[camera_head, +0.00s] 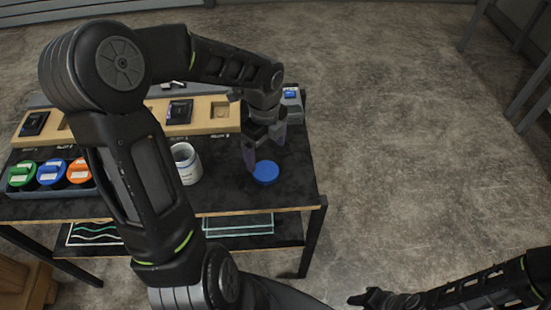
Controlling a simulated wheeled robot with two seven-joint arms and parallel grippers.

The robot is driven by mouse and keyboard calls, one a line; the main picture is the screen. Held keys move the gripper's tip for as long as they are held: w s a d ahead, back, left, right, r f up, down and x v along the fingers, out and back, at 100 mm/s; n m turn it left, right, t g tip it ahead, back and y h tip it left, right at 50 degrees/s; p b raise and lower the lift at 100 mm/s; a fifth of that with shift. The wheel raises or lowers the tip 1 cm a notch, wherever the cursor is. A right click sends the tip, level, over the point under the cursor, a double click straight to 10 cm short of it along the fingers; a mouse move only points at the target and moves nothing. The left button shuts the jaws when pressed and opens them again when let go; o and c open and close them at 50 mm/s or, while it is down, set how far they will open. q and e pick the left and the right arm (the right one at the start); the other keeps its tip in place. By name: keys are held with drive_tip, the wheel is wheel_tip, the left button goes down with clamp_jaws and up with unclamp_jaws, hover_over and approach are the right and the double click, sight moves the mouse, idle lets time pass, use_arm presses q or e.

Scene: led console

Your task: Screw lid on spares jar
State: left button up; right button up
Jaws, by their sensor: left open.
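The spares jar (187,164) is a small pale jar with a label. It stands upright on the dark table, without a lid, just right of my left forearm. A round blue lid (266,172) lies flat on the table to the right of the jar, near the front right corner. My left gripper (264,160) points down with its fingers apart, just behind and above the blue lid; whether a finger touches the lid cannot be told. My right arm shows at the bottom right, away from the table; its fingers are too dark and small to read (368,298).
Green, blue and orange lidded jars (50,172) stand in a tray at the table's left. A wooden board (205,115) with dark modules runs along the back. A small device (291,97) sits at the back right. A lower shelf (238,224) holds flat panels.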

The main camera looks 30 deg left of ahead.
sight(266, 170)
use_arm(q)
drive_tip(key=shift+s+r, duration=0.1)
drive_tip(key=shift+s, duration=0.25)
drive_tip(key=shift+w+f, duration=0.15)
drive_tip(key=shift+f, duration=1.2)
drive_tip(key=shift+f+p, duration=0.35)
drive_tip(key=shift+f, duration=2.25)
drive_tip(key=c, duration=1.4)
